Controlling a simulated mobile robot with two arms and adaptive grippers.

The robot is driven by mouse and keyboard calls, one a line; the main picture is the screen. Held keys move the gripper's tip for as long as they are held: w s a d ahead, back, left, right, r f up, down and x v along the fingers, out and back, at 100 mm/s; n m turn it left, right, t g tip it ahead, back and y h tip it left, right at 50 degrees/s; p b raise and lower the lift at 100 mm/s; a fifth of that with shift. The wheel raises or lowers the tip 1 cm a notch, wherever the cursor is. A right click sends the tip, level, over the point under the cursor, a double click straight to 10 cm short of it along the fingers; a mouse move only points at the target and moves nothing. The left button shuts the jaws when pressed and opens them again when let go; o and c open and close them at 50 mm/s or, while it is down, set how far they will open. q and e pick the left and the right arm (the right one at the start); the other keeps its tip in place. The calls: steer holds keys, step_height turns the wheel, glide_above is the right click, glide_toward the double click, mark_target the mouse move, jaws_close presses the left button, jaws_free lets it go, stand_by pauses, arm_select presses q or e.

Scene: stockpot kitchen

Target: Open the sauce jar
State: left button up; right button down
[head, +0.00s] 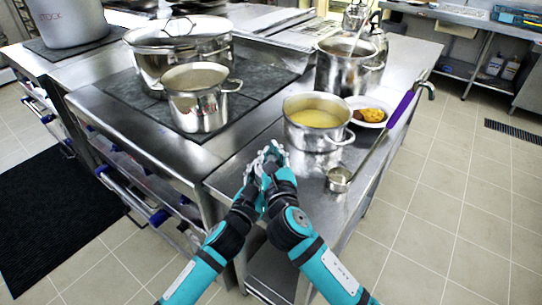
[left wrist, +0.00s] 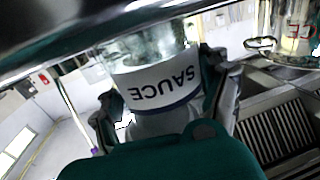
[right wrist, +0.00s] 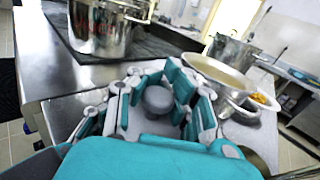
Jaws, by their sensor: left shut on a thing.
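The sauce jar (left wrist: 155,82) is clear glass with a white label reading SAUCE, upside down in the left wrist view. My left gripper (left wrist: 165,105) is shut on it, with fingers on both sides of the label. In the head view my left gripper (head: 254,170) and right gripper (head: 274,155) meet above the steel counter and mostly hide the jar. In the right wrist view a round grey piece, apparently the jar's lid (right wrist: 158,98), sits between the spread fingers of my right gripper (right wrist: 155,100). Whether they touch it I cannot tell.
A pot of yellow soup (head: 318,118) stands just behind the grippers. A ladle (head: 340,179) with a purple handle lies to its right. A plate of food (head: 370,114) and a steel pot (head: 345,70) are behind. More pots (head: 197,98) stand on the stove at left.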

arm_select(q)
steer(key=shift+d, duration=0.1)
arm_select(e)
steer(key=shift+r, duration=0.25)
steer(key=shift+r, duration=2.05)
arm_select(q)
steer(key=o, duration=1.7)
steer(key=shift+s, duration=0.15)
